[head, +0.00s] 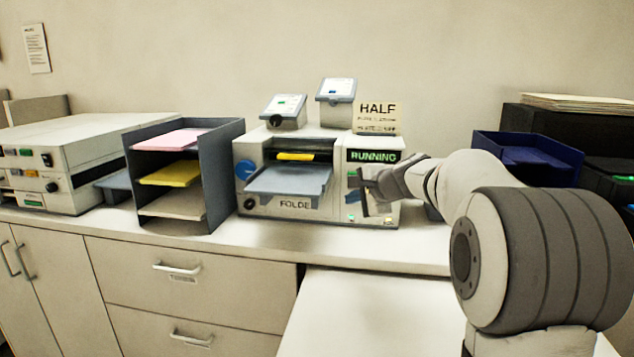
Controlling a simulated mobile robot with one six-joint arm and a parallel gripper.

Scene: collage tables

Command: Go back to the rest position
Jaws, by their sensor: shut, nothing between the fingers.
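My gripper (365,194) is shut and empty. It is at the right front of the folder machine (262,205), near the buttons below a lit "RUNNING" display (374,156). I cannot tell whether it touches the panel. My arm reaches in from the right and hides part of the machine's right side. The machine has a grey tray (288,181) in front, a yellow sheet (296,156) in its opening and a blue knob (246,168).
A dark sorter (222,165) with pink, yellow and pale paper stands left of the folder. Further left is another machine (75,150). A blue tray (530,150) and dark equipment (560,122) stand behind my arm. A white surface (370,315) lies in front.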

